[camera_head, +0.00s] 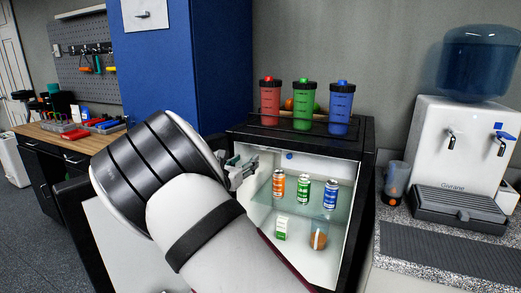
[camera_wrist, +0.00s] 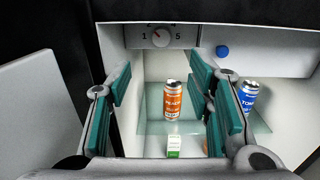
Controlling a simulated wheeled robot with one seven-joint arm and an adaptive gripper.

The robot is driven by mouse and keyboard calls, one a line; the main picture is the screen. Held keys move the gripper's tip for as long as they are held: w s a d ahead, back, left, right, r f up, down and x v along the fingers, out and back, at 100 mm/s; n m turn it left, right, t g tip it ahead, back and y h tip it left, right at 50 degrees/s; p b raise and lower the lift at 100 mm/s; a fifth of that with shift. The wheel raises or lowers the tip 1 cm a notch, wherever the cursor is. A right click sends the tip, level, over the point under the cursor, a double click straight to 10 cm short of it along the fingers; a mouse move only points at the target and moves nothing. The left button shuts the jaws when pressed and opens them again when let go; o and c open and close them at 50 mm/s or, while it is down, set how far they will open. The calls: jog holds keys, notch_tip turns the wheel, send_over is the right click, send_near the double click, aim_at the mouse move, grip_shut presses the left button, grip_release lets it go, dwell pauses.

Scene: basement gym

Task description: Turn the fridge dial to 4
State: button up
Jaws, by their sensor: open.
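The small fridge (camera_head: 362,175) stands open in the head view, with its white door swung to the left. In the wrist view, the grey round dial (camera_wrist: 161,37) sits on the panel at the top of the fridge interior, between the marks 1 and 5. Its reddish pointer seems to lean to the upper left, toward the 1 side; the exact setting is too small to read. My gripper (camera_head: 243,170) is at the upper left of the fridge opening. In the wrist view its teal-padded fingers (camera_wrist: 162,78) are apart and empty, below the dial and not touching it.
A glass shelf (camera_head: 262,196) holds an orange can (camera_head: 278,185), a green can (camera_head: 303,191) and a blue can (camera_head: 330,194). Three bottles stand on the fridge top; a water dispenser (camera_head: 463,150) is at right.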

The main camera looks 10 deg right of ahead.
aim_at(261, 148)
jog(key=b+x, duration=0.1)
jog(key=x, duration=1.2)
jog(key=shift+s, duration=0.1)
jog(key=shift+c, duration=0.4)
grip_shut()
